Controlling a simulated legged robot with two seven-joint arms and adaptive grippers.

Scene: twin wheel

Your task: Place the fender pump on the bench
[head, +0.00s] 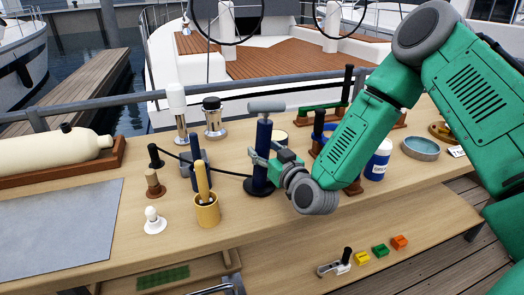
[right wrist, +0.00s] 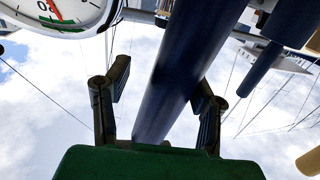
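The fender pump (head: 264,139) is a dark blue upright tube with a grey T-handle and a dark round base. In the head view it stands at the middle of the wooden bench (head: 120,215), its base appearing to rest on the top. My right gripper (head: 262,162) reaches it from the right at mid-height. In the right wrist view the blue tube (right wrist: 185,75) passes between my two open fingers (right wrist: 160,105), with a gap visible on the left. A white gauge (right wrist: 65,12) shows at the top left there. My left gripper is not in view.
A mustard pot (head: 207,211), a white knob (head: 154,220) and a smaller blue device (head: 194,160) stand left of the pump. A cream cylinder (head: 50,153) lies in a wooden tray farther left. A blue-and-white can (head: 378,163) and a teal bowl (head: 421,148) stand right.

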